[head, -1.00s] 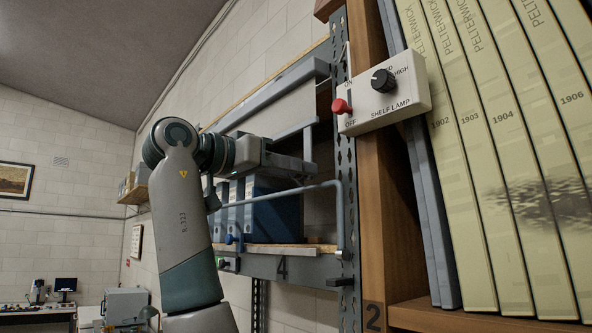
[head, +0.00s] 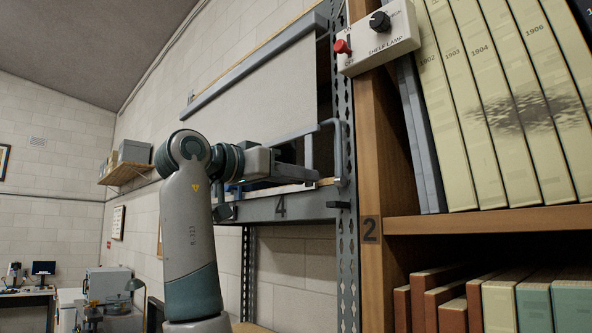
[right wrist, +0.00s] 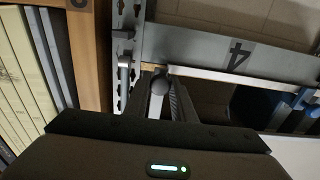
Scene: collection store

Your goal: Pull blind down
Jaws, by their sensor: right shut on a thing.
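The pale blind (head: 262,98) hangs from its grey roller casing (head: 250,68) over the front of rack bay 4. Its grey bottom bar (head: 290,133) is just above shelf board 4, with a gap between them. A grey upright handle (head: 309,152) hangs from this bar near its right end. My right gripper (head: 308,174) is shut on the lower end of the handle, close above the shelf edge. In the right wrist view the handle's rounded end (right wrist: 158,84) shows between the fingers. My left gripper is in neither view.
A grey perforated post (head: 345,120) and a bent rail (head: 338,150) stand close right of my right gripper. Further right is a wooden bookcase (head: 371,190) with a lamp switch box (head: 377,40).

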